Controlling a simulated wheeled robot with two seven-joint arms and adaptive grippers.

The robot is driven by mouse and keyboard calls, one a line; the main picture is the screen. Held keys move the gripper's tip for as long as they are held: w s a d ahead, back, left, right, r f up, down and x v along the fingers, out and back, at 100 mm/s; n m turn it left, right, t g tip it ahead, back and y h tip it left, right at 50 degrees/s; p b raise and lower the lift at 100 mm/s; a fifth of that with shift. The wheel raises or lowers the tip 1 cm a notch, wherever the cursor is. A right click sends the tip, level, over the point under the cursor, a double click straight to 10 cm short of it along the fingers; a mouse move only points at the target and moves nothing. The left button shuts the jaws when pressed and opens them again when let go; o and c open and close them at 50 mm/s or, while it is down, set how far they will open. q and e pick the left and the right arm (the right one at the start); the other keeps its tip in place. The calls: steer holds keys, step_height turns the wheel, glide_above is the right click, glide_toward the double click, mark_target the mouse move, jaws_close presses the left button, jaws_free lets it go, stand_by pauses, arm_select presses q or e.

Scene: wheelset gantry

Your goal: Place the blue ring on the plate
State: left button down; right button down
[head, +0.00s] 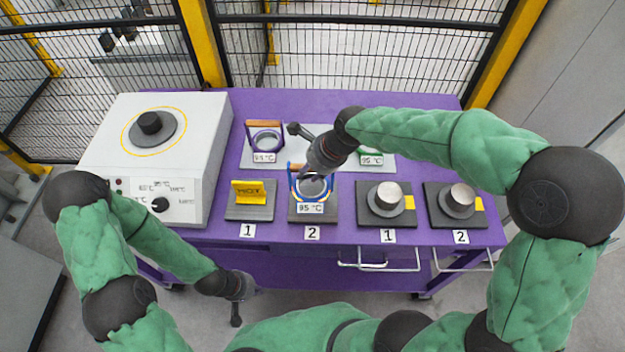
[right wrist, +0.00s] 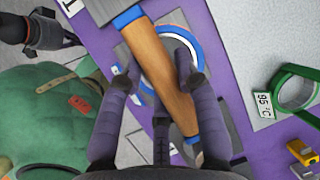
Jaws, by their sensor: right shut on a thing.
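The blue ring (head: 328,187) sits in a holder with a wooden handle (right wrist: 165,75) with blue ends and a "95 °C" tag. My right gripper (head: 308,176) comes down over it, its fingers on both sides of the handle in the right wrist view (right wrist: 155,80). The ring is over the dark plate (head: 312,216) labelled 2 in the left pair; I cannot tell if it touches it. The neighbouring plate (head: 250,212) labelled 1 bears a yellow HOT sign (head: 249,191). My left gripper (head: 237,308) hangs low in front of the table; its jaws are unclear.
A white heater (head: 190,130) stands at the left. A purple ring holder (head: 265,136) and a green ring (head: 371,155) are on a pale mat behind. Two plates with silver cylinders (head: 387,194) (head: 461,195) are at the right. Drawer handles (head: 385,266) stick out in front.

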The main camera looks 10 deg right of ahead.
steer(key=shift+w+d+f, duration=0.15)
steer(key=shift+d+f, duration=0.1)
steer(key=f+b, duration=0.1)
steer(key=f, duration=0.1)
steer(key=f+b, duration=0.1)
steer(key=shift+w+d+f, duration=0.15)
steer(key=shift+d+f, duration=0.05)
steer(key=shift+f, duration=0.2)
steer(key=shift+r, duration=0.1)
steer(key=c, duration=0.9)
jaws_free()
